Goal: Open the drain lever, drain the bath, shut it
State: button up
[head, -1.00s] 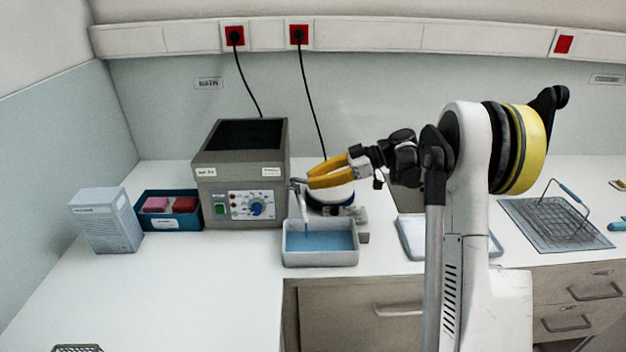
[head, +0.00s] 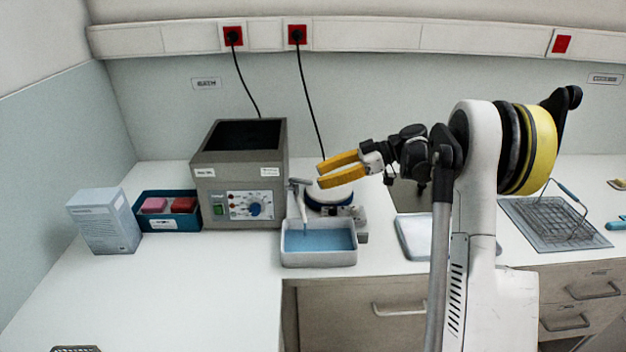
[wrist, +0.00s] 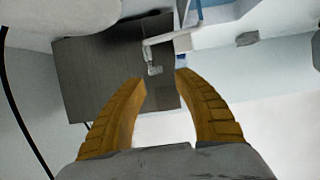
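The bath (head: 237,205) is a grey box with a dark open top and a dial on its front. Its drain lever (head: 300,183) is at the right side, above a pale spout; the lever also shows in the wrist view (wrist: 157,45). A thin blue streak below the spout reaches the blue liquid in the pale tray (head: 320,260). My gripper (head: 320,176) has yellow fingers, open and empty, right of the lever and apart from it. The wrist view shows the gap between the fingertips (wrist: 161,78), with the lever beyond. The bath's liquid level is not visible.
A round white-topped device (head: 333,195) stands behind the tray, below my fingers. A blue box of red and pink blocks (head: 172,222) and a pale carton (head: 104,222) stand left. A wire rack (head: 556,222) lies right.

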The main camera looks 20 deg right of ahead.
jog(key=v, duration=0.8)
jog(key=shift+d, duration=0.3)
jog(key=shift+r, duration=0.1)
dwell(2.9)
